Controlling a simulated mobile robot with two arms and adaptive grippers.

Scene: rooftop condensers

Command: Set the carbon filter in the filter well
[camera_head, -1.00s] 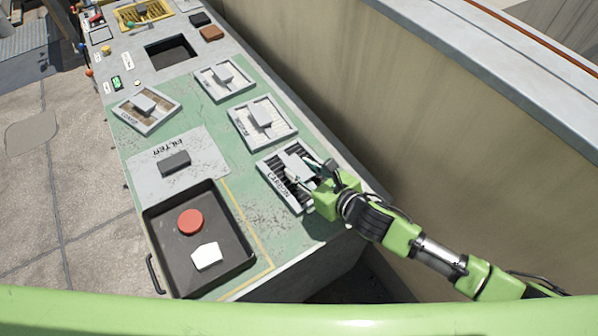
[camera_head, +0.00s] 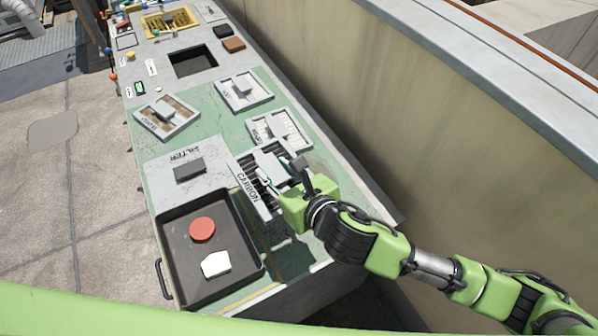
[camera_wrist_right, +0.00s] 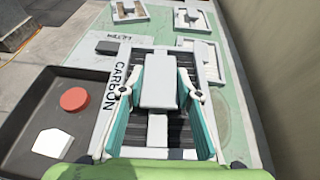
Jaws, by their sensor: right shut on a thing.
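The carbon filter (camera_head: 246,187), a pale frame with dark slats, a grey handle block and the label CARBON, is in my right gripper (camera_head: 277,181). It is held above the green bench top, with a shadow below. In the right wrist view, the teal fingers of my right gripper (camera_wrist_right: 160,105) close on both sides of the filter's handle (camera_wrist_right: 159,80). A dark square opening (camera_head: 193,62) in the bench farther back looks like the filter well. A grey plate marked FILTER (camera_head: 207,178) with a dark handle lies left of the held filter. My left gripper is not in view.
Several other pale framed filters lie on the bench: one at left (camera_head: 167,117), one behind (camera_head: 243,90), one partly beside the held filter (camera_head: 291,131). A black tray (camera_head: 215,278) holds a red disc and a white piece. A wall (camera_head: 400,110) runs along the right.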

